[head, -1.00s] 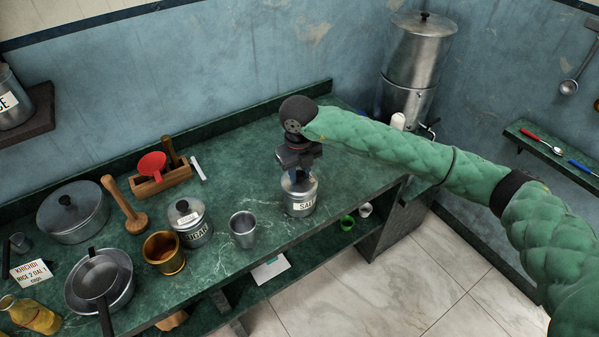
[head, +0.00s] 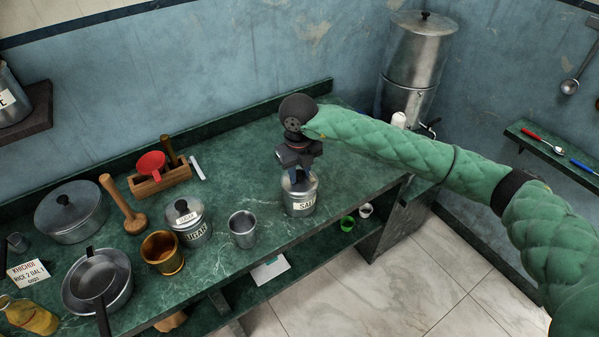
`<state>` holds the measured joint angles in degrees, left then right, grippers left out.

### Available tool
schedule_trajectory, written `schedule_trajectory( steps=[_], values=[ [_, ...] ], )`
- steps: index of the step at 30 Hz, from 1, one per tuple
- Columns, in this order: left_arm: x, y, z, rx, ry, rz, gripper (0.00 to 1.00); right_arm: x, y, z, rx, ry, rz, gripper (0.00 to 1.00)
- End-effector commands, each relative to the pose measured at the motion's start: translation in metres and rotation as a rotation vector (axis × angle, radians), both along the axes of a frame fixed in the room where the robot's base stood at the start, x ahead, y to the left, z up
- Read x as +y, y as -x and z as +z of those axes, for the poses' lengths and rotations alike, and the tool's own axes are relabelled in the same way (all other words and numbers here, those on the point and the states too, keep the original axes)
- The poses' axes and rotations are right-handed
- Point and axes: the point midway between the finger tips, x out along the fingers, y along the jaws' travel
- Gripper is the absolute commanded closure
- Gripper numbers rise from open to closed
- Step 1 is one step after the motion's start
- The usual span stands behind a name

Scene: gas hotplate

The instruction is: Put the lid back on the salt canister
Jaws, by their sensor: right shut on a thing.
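The salt canister (head: 299,206) is a metal cylinder with a white label. It stands upright on the green counter, right of the steel tumbler. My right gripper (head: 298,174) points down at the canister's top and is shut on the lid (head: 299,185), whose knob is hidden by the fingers. The lid is at the canister's mouth; I cannot tell whether it is fully seated. My left gripper is not in view.
A steel tumbler (head: 242,229) and the lidded sugar canister (head: 189,222) stand left of the salt canister. A brass cup (head: 163,253), pans and a wooden pestle (head: 124,205) are farther left. The counter (head: 355,180) is clear to the right.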

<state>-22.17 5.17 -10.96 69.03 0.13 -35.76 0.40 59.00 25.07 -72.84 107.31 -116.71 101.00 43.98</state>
Motion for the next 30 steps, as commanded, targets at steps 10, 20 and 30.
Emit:
schedule_trajectory(
  steps=[10,20,30],
  values=[
    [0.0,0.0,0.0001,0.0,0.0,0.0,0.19,0.0,0.0,0.0003,0.0,0.0,0.0,0.95],
    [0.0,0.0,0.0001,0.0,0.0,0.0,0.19,0.0,0.0,0.0001,0.0,0.0,0.0,0.48],
    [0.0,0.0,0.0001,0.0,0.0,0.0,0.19,0.0,0.0,0.0,0.0,0.0,0.0,0.26]
  ],
)
